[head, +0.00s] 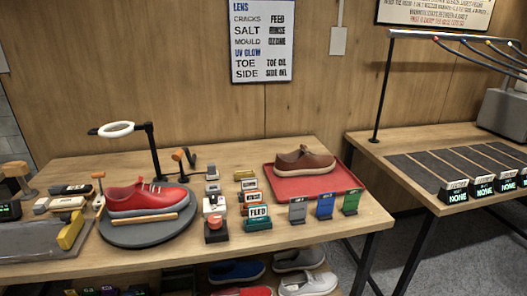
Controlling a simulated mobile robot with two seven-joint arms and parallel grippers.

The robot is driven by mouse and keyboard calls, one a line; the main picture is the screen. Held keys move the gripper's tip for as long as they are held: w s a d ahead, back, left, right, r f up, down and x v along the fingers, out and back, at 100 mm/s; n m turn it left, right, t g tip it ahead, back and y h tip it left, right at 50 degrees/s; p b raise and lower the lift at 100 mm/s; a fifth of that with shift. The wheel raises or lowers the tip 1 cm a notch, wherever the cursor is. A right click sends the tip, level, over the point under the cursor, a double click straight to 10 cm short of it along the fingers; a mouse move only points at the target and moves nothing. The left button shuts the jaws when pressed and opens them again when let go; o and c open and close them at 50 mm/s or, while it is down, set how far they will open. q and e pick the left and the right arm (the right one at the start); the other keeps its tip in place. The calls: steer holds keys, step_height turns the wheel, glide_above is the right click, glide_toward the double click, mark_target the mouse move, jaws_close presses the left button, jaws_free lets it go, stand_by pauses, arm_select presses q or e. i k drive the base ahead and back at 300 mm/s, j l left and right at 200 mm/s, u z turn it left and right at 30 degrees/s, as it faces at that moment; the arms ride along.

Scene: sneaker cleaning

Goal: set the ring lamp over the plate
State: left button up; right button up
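The ring lamp has a white ring (116,129) on a short black arm, joined to a black upright post (154,155) at the back of the table. The ring hangs high, behind and to the left of the plate's middle in the picture; its exact place above the plate cannot be told from this view. The plate (147,234) is a dark grey round disc on the wooden table. Neither of my grippers shows in the head view.
Small blocks and signs, such as the FEED block (257,218), stand right of the plate. A red tray (312,181) holds a brown shoe (303,161). Brushes and a yellow block (71,230) crowd the left. A second table (430,195) stands right, across a gap.

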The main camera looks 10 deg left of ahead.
mark_target(148, 126)
steer(key=u, duration=1.5)
steer(key=i+j+z, duration=0.45)
steer(key=j+z, duration=0.3)
steer(key=i+j+z, duration=0.15)
steer(key=j+z, duration=0.2)
steer(key=i+j, duration=0.1)
steer(key=j, duration=0.3)
steer(key=i+j, duration=0.1)
steer(key=j, duration=0.3)
steer(key=j+z, duration=0.1)
steer(key=j, duration=0.25)
steer(key=i, duration=0.05)
